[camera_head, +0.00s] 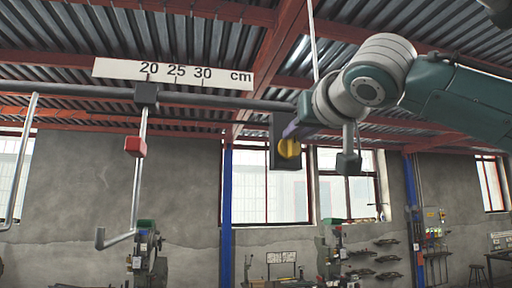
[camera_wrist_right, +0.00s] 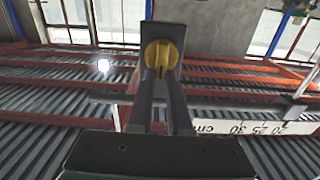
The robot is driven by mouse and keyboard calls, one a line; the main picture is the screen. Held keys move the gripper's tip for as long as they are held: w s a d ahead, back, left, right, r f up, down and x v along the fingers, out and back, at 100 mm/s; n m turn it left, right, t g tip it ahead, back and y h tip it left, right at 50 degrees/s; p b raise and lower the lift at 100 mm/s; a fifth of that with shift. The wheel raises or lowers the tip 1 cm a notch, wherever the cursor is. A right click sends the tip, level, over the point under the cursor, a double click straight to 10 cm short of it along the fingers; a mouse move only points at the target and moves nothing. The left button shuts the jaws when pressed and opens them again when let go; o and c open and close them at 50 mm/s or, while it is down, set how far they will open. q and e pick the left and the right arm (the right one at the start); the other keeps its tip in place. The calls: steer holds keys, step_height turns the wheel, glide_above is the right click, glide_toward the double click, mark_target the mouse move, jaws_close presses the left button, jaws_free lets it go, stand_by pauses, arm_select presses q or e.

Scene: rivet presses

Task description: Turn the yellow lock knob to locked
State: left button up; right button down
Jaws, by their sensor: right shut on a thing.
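The yellow lock knob (camera_head: 289,148) sits on a dark plate (camera_head: 278,128) at the right end of a horizontal dark rail. In the right wrist view the knob (camera_wrist_right: 160,55) shows as a round disc with a raised grip bar, on the dark plate (camera_wrist_right: 168,31). My right gripper (camera_wrist_right: 159,72) has its fingers reaching up to the knob and is shut on its grip bar. In the head view the right gripper (camera_head: 292,132) comes in from the right, and its fingers partly cover the knob and plate. My left gripper is not in view.
The rail (camera_head: 220,102) carries a dark slider block (camera_head: 146,95) with a hanging rod and a red block (camera_head: 135,147). A white scale (camera_head: 172,74) marked 20, 25, 30 cm is above it. A bent rod (camera_head: 20,160) hangs at far left. Machines stand well below.

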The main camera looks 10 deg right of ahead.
steer(key=m+b, duration=0.4)
steer(key=m, duration=0.2)
steer(key=d+f+m+b, duration=0.1)
steer(key=m+b, duration=0.3)
steer(key=m, duration=0.1)
steer(key=d+f+m+b, duration=0.1)
steer(key=m+b, duration=0.3)
steer(key=m, duration=0.2)
steer(key=shift+w+m, duration=0.1)
steer(key=shift+m, duration=0.2)
stand_by(0.3)
steer(key=c, duration=0.8)
jaws_free()
steer(key=shift+c, duration=0.2)
